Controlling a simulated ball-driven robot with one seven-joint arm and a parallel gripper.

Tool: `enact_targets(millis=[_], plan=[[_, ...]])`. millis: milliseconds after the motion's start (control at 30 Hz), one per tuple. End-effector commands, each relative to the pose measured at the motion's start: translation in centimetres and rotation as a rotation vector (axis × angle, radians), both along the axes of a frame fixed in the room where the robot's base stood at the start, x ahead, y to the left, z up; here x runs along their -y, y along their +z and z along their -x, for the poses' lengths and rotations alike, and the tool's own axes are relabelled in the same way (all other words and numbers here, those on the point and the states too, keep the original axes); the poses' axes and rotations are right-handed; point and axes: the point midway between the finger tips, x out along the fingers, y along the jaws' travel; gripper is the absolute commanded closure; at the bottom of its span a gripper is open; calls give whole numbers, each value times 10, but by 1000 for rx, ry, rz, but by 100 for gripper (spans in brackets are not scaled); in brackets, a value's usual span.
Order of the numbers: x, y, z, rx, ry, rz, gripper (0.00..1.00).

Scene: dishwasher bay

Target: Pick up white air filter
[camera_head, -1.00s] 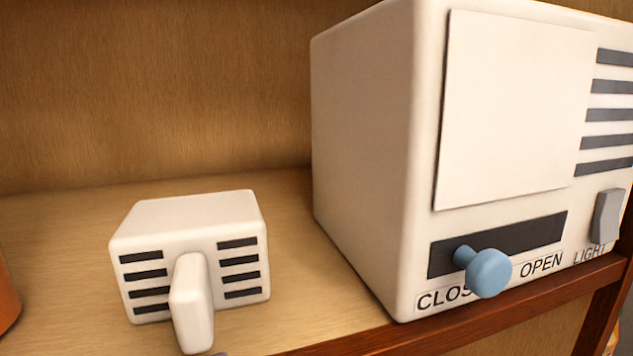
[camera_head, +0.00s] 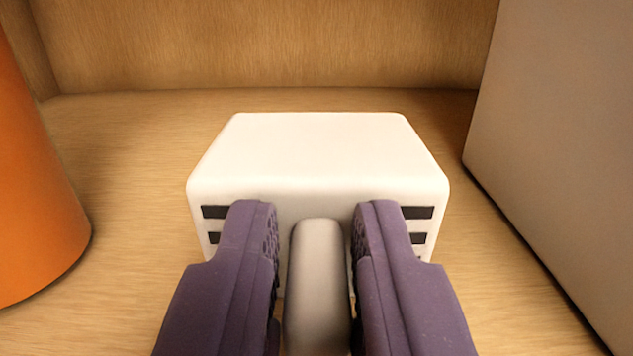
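The white air filter (camera_head: 318,150) is a rounded box with dark slots on its front, and it rests on the wooden shelf in the middle of the view. Its upright handle (camera_head: 318,275) sticks out from the front toward me. My gripper (camera_head: 316,215) has purple fingers, one on each side of the handle. The fingers are open, with a gap between each finger and the handle. The fingers hide part of the filter's front and its slots.
An orange rounded object (camera_head: 35,190) stands on the shelf at the left. Bare shelf (camera_head: 130,140) shows on both sides of the filter, and a wooden wall (camera_head: 270,45) closes off the back.

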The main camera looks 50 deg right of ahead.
Motion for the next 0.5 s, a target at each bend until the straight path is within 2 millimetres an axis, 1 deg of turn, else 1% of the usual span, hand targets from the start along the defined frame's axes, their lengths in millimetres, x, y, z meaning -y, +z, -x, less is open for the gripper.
enact_targets(millis=[33,67,100,367,467,500], plan=[[0,0,0,0,0,0,90],[0,0,0,0,0,0,97],[0,0,0,0,0,0,100],[0,2,0,1,0,1,100],[0,14,0,3,-2,0,100],[0,22,0,3,-2,2,100]])
